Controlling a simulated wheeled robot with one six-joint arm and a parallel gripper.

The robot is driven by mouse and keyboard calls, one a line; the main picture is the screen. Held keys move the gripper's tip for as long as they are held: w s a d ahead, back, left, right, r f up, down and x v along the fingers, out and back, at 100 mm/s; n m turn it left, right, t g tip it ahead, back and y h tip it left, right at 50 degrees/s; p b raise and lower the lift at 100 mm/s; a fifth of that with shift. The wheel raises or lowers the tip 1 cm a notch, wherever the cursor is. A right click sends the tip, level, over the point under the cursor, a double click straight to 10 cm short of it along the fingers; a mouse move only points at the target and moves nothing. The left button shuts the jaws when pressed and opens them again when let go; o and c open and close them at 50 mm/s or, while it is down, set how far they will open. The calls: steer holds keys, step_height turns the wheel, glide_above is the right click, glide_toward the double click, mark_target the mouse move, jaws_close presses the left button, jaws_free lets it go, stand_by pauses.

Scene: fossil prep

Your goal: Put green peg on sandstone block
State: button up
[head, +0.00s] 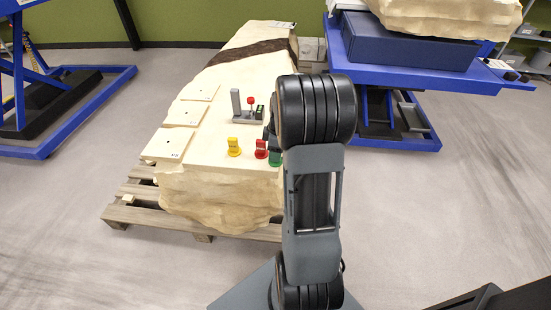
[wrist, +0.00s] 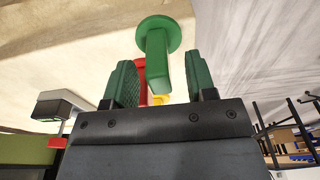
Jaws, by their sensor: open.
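The green peg (head: 275,158) stands at the near right edge of the top of a large pale sandstone block (head: 225,185), partly hidden by my arm. In the wrist view the green peg (wrist: 157,62) shows a round disc and a flat upright grip. My gripper (wrist: 160,66) is open, with one green-padded finger on each side of the grip. Gaps show between the pads and the peg. In the head view my arm hides most of the gripper. Another sandstone-coloured block (head: 450,14) rests at the upper right.
A red peg (head: 261,149) stands close beside the green one, with a yellow peg (head: 234,147) further left. A grey fixture (head: 243,118) with a red knob stands behind them. Flat plates (head: 168,145) lie at left. A blue box (head: 405,45) sits on a blue lift table.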

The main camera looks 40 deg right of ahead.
steer(key=shift+w+a+f, duration=0.1)
steer(key=shift+f, duration=0.95)
steer(key=shift+c, duration=0.4)
jaws_close()
